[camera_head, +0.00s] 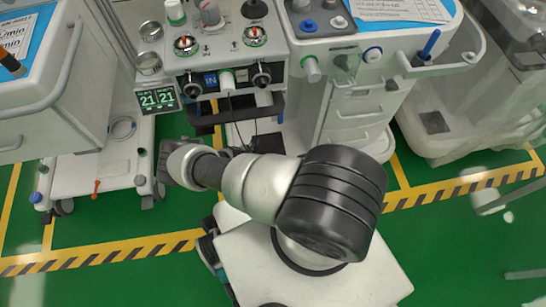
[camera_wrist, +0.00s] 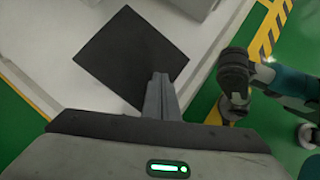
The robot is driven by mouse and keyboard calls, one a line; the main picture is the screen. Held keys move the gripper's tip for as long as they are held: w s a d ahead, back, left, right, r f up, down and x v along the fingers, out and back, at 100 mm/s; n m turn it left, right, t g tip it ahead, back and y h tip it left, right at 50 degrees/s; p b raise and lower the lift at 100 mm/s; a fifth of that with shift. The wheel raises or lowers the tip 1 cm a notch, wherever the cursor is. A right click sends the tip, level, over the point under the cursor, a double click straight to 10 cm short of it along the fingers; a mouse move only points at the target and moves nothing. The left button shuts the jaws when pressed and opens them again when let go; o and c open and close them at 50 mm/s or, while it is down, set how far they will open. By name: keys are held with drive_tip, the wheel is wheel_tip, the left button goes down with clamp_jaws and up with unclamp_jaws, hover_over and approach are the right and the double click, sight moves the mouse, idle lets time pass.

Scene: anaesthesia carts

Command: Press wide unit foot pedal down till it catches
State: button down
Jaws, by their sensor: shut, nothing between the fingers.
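In the wrist view, my gripper (camera_wrist: 160,80) is shut and empty, its fingers pointing down over a dark, flat square plate (camera_wrist: 128,55). The plate lies on a white base (camera_wrist: 40,45). The fingertips overlap the plate's edge in the picture; I cannot tell whether they touch it. I cannot tell for certain that this plate is the foot pedal. In the head view, the wide middle unit (camera_head: 225,50) stands ahead, and my arm hides much of its foot and most of my gripper. A dark part (camera_head: 268,143) shows low on it.
A left cart (camera_head: 90,170) has a low white base with casters and a small orange lever (camera_head: 96,188). A right cart (camera_head: 470,110) has a dark square on its base. Green floor with yellow-black tape (camera_head: 110,255) is open in front.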

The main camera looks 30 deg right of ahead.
drive_tip(key=shift+s+a+r, duration=0.2)
drive_tip(key=shift+a+r, duration=0.1)
drive_tip(key=shift+a, duration=0.45)
drive_tip(key=shift+s+a+r, duration=0.15)
drive_tip(key=shift+a+r, duration=0.1)
drive_tip(key=shift+a, duration=0.5)
